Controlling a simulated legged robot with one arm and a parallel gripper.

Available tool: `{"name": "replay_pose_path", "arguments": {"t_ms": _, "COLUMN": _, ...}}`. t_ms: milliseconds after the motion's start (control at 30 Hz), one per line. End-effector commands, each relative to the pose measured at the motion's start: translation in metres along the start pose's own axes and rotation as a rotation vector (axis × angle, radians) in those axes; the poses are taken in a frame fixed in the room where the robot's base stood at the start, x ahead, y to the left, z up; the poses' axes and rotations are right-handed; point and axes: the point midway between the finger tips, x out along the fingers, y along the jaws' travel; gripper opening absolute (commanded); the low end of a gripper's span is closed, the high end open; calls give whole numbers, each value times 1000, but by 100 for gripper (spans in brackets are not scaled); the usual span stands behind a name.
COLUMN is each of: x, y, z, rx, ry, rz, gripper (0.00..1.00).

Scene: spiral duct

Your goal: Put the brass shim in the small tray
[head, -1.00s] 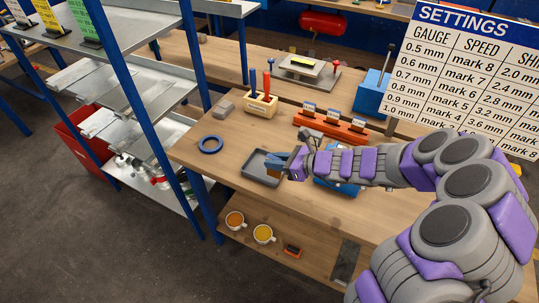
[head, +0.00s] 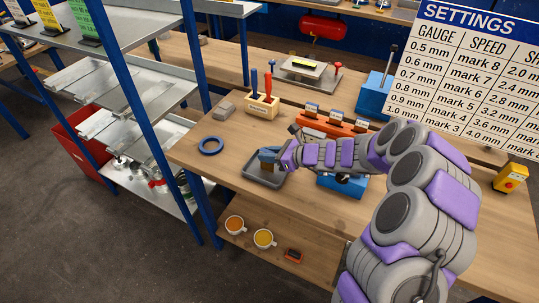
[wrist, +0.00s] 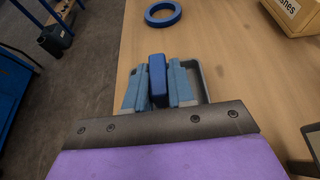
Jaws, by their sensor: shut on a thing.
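The small tray (head: 264,184) is dark grey and shallow and lies on the wooden bench. My gripper (head: 267,158) is above it, over its far part. In the wrist view my gripper (wrist: 158,86) has light blue fingers shut on a dark blue block (wrist: 157,72). No brass-coloured part shows, so I cannot tell whether this block belongs to the brass shim. The tray's rim (wrist: 205,82) shows beside and behind the fingers. Whether the held block touches the tray is not clear.
A blue ring (head: 211,145) lies left of the tray. A wooden holder with tools (head: 262,106) and an orange rack with labels (head: 332,125) stand behind. A blue device (head: 342,186) sits to the right. Two cups (head: 263,238) are on the lower shelf.

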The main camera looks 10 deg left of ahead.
Motion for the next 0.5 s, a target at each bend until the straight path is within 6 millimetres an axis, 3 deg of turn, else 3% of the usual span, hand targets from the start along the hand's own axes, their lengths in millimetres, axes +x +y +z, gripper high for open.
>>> {"name": "replay_pose_path", "arguments": {"t_ms": 300, "x": -5, "y": -2, "z": 0, "rx": 1, "ry": -4, "rz": 0, "gripper": 49}}
{"name": "replay_pose_path", "arguments": {"t_ms": 500, "x": -5, "y": -2, "z": 0, "rx": 1, "ry": -3, "rz": -1, "gripper": 49}}
